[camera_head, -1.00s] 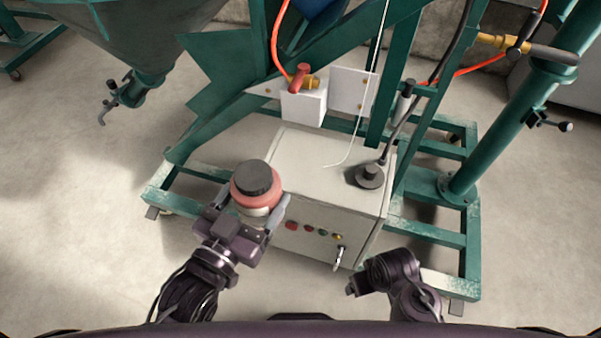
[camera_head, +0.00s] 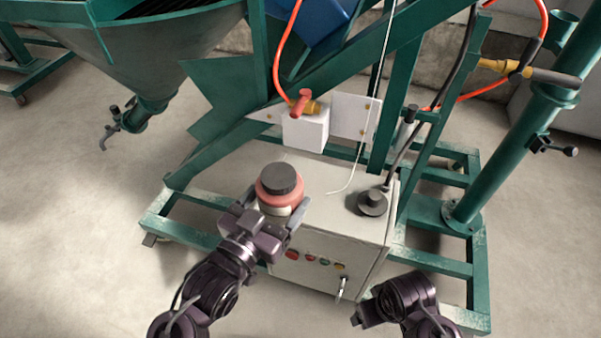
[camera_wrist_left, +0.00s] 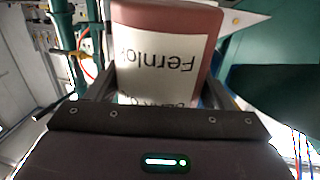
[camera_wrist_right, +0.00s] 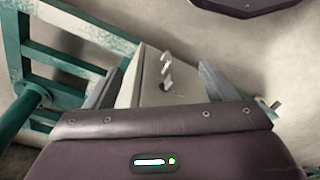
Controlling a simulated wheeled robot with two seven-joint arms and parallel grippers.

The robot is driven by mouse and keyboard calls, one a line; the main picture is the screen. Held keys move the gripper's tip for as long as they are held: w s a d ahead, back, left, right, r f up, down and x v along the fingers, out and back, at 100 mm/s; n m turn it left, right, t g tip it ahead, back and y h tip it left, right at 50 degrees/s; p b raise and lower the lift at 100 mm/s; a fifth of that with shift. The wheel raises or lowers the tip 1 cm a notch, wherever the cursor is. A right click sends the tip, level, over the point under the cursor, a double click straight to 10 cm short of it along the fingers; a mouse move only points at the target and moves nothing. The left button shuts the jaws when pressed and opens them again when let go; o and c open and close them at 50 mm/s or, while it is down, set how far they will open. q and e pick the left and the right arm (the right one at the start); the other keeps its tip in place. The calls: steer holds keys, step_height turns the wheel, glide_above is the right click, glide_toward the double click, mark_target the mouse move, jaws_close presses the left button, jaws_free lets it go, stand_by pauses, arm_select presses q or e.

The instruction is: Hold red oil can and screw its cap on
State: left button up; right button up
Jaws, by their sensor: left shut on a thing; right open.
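The red oil can (camera_head: 281,198) has a pale label and stands roughly upright in my left gripper (camera_head: 274,208), whose fingers close on both its sides. A black cap (camera_head: 279,178) sits on top of the can; I cannot tell how tightly it is on. In the left wrist view the can (camera_wrist_left: 168,22) and its printed label fill the space between the fingers, and the cap is out of sight. My right gripper (camera_wrist_right: 160,72) is open, with nothing between its fingers. In the head view the right arm is low at the right, apart from the can.
Bare floor (camera_head: 75,235) lies to the left.

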arm_select(q)
steer(key=w+d+f+b, duration=0.1)
steer(key=w+d, duration=0.3)
steer(key=w, duration=0.8)
steer(key=shift+f, duration=0.45)
arm_select(e)
steer(key=shift+w+a+f+t+y, duration=0.15)
steer(key=shift+a+f+t, duration=0.15)
steer(key=shift+a, duration=0.2)
steer(key=shift+w+a+f+t+y, duration=0.15)
steer(key=shift+a+f+t, duration=0.1)
steer(key=shift+a, duration=0.25)
steer(key=shift+d, duration=0.1)
arm_select(q)
step_height(320, 180, down, 4)
steer(key=shift+f+b, duration=0.2)
steer(key=shift+b, duration=0.65)
steer(key=shift+w+f, duration=0.15)
steer(key=shift+f, duration=0.15)
arm_select(e)
steer(key=shift+w+a+f+n+t+y, duration=0.15)
steer(key=shift+w+a+n+t+y, duration=0.2)
steer(key=shift+w+a+t, duration=0.35)
arm_select(q)
steer(key=shift+f, duration=0.1)
arm_select(e)
steer(key=shift+s, duration=0.2)
